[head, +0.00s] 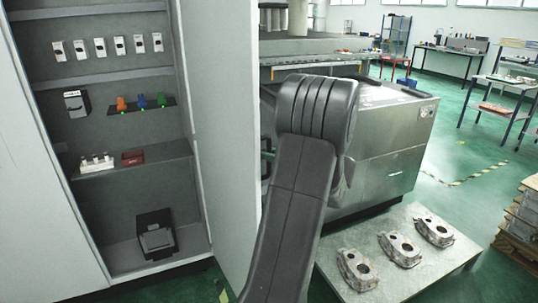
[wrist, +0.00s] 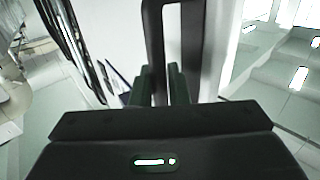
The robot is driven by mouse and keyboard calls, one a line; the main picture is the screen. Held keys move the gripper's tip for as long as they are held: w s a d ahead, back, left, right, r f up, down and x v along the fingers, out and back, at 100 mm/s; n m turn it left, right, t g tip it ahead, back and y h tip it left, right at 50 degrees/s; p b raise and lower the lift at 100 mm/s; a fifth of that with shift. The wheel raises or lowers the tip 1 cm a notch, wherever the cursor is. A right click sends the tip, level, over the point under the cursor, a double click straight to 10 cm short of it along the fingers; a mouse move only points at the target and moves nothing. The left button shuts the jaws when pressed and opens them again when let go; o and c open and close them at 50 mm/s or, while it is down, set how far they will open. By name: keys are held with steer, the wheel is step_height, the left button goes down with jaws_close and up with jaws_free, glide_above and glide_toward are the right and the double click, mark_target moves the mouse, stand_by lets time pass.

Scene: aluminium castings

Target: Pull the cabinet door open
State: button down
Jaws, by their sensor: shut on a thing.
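The grey cabinet (head: 30,140) stands at the left in the head view with its inside showing. Its white door (head: 220,120) stands swung well out from the front. In the wrist view the dark loop handle (wrist: 153,40) rises from the pale door surface. My gripper (wrist: 161,85) is shut on a bar of the handle, one finger on each side. In the head view my dark arm rises in front of the door's outer edge, and the gripper is mostly hidden behind the door and arm.
Inside the cabinet are shelves (head: 130,160) with small parts and a black device (head: 156,236) at the bottom. A metal machine (head: 390,150) stands close behind my arm. A low plate with several castings (head: 358,270) lies at the right.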

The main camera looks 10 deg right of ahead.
steer(key=shift+w+d+r, duration=0.1)
steer(key=shift+d, duration=0.05)
stand_by(0.3)
steer(key=c, duration=1.5)
jaws_free()
steer(key=b+v, duration=0.3)
steer(key=v, duration=1)
steer(key=shift+d, duration=0.25)
